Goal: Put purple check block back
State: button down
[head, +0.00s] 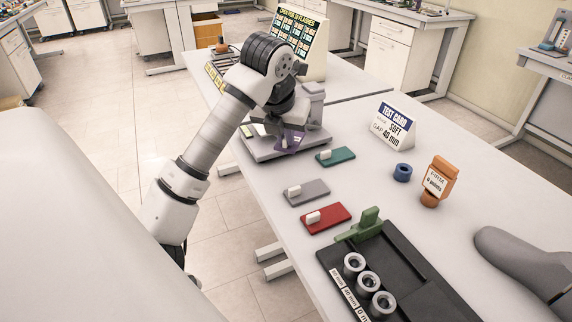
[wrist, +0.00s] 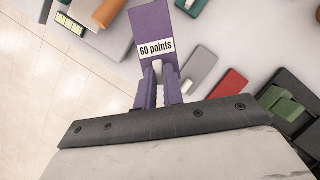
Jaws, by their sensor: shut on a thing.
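The purple check block (wrist: 150,25) carries a white label reading "60 points" and shows at the top middle of the wrist view. My gripper (wrist: 158,72) is shut on it, with a small pale part visible between the fingers. In the head view the purple block (head: 289,139) is partly hidden below my gripper (head: 286,122), over or beside the grey test device (head: 262,149). I cannot tell whether the block touches the device.
Flat teal (head: 335,156), grey (head: 307,192) and red (head: 326,218) blocks with white tabs lie on the table.

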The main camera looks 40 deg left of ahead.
notch_tip(320, 180, down, 10)
jog(key=shift+r+p, duration=0.25)
jog(key=shift+p, duration=0.4)
jog(key=shift+f, duration=0.1)
jog(key=c, duration=1.5)
grip_release()
jog(key=b+v, duration=0.2)
jog(key=v, duration=1)
jog(key=shift+d, duration=0.1)
